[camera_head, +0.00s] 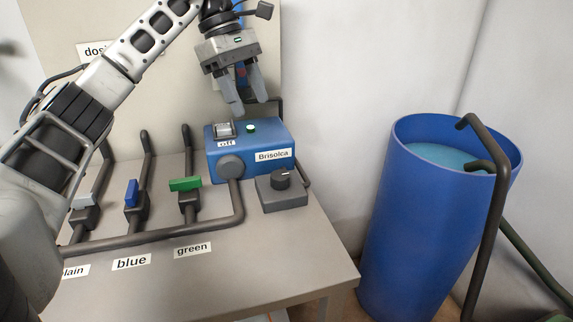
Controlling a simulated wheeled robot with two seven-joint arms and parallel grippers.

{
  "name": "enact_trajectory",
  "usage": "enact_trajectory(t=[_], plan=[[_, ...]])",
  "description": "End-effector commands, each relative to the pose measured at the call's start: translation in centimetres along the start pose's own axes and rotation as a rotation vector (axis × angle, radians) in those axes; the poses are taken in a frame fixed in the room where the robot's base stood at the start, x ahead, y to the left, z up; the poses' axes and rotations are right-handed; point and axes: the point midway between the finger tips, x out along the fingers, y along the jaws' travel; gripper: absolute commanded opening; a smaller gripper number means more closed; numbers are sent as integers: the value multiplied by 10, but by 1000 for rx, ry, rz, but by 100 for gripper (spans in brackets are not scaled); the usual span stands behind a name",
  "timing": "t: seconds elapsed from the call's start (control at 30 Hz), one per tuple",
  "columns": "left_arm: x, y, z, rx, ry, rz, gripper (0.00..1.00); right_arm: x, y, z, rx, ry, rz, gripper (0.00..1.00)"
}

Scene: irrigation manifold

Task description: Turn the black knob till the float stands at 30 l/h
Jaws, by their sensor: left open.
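The black knob (281,180) sits on top of a small grey block (283,198) at the right of the bench, in front of the blue pump box. A light pointer mark shows on its top. My left gripper (250,107) is open and empty, pointing down above and behind the blue box, well apart from the knob. Behind its fingers a blue strip with a small red spot shows in part; I cannot tell whether this is the flow meter. No float or scale can be read. My right gripper is out of view.
The blue Brisolca box (267,138) has a switch (224,129) labelled off and a green lamp (251,128). Three valves stand left: plain (85,200), blue (131,193), green (185,184). Dark pipes cross the bench (262,270). A blue water barrel (412,235) stands right.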

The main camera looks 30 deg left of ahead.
Motion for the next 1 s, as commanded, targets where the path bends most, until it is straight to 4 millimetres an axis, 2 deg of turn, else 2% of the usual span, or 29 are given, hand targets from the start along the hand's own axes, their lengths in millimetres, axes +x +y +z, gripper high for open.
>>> enact_trajectory(t=[0.13, 0.6, 0.8, 1.0], plan=[[29, -1, -1, 2, 0, -6, 58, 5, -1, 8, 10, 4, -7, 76], [124, -1, 1, 0, -2, -5, 58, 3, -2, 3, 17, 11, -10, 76], [147, 0, 2, 0, -4, -3, 58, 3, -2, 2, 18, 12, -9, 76], [154, 0, 2, 1, -4, -1, 58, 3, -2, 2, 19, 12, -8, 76]])
